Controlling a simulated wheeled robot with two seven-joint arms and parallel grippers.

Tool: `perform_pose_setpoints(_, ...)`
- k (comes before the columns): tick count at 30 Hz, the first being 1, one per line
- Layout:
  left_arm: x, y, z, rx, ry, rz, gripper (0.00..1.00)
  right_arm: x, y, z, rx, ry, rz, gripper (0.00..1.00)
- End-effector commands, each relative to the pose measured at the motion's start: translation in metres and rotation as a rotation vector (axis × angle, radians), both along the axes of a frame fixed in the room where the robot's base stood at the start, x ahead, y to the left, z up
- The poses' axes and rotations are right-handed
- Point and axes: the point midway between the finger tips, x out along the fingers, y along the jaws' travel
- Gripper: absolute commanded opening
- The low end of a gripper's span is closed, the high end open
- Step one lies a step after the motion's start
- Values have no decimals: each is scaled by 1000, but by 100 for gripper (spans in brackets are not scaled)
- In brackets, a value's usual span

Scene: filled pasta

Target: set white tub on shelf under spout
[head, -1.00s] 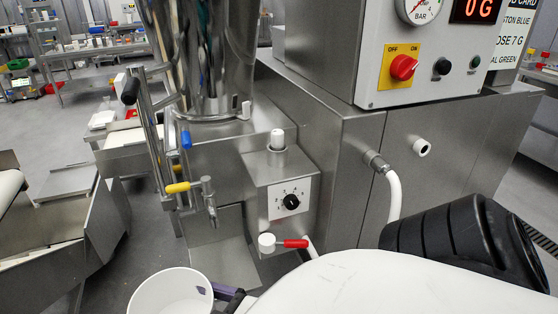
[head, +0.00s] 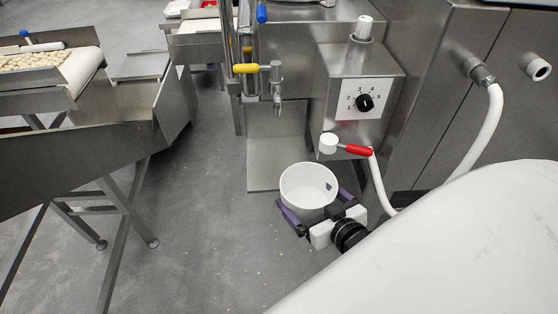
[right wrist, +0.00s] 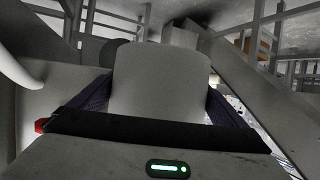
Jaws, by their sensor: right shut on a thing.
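The white tub (head: 309,187) is upright and looks empty in the head view. My right gripper (head: 312,205) is shut on it, with one purple finger on each side of its wall. In the right wrist view the tub (right wrist: 160,85) fills the middle between the fingers. The spout (head: 277,104), with a yellow-handled valve, hangs from the machine, up and to the left of the tub. The shelf (head: 262,178) is a bare steel plate low on the machine below the spout. The tub is in front and to the right of it. My left gripper is not in view.
A red-handled valve (head: 352,150) sticks out just above the tub, with a white hose (head: 381,185) beside it. A dosing box with a dial (head: 364,102) is above. A conveyor frame (head: 120,120) stands left, with open floor between.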

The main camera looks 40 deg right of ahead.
Motion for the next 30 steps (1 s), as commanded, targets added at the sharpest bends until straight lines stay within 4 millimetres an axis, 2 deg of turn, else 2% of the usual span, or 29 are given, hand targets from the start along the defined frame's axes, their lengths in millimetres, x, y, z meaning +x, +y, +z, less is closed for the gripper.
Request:
perform_pose_setpoints(1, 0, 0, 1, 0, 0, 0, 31, 16, -2, 3, -1, -9, 2, 72)
perform_pose_setpoints(6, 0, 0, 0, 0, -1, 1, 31, 62, -9, 3, -1, -7, 1, 72)
perform_pose_setpoints(12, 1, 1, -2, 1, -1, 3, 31, 105, -16, 3, -2, -5, 3, 72)
perform_pose_setpoints(20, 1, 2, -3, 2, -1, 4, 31, 129, -19, 2, -1, -3, 1, 72)
perform_pose_setpoints(25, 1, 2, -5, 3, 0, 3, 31, 157, -24, 3, -2, -4, 2, 72)
perform_pose_setpoints(27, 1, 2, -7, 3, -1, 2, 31, 153, -23, -11, 0, 4, 1, 72)
perform_pose_setpoints(30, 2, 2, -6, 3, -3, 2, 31, 153, -23, -14, 0, 0, 1, 72)
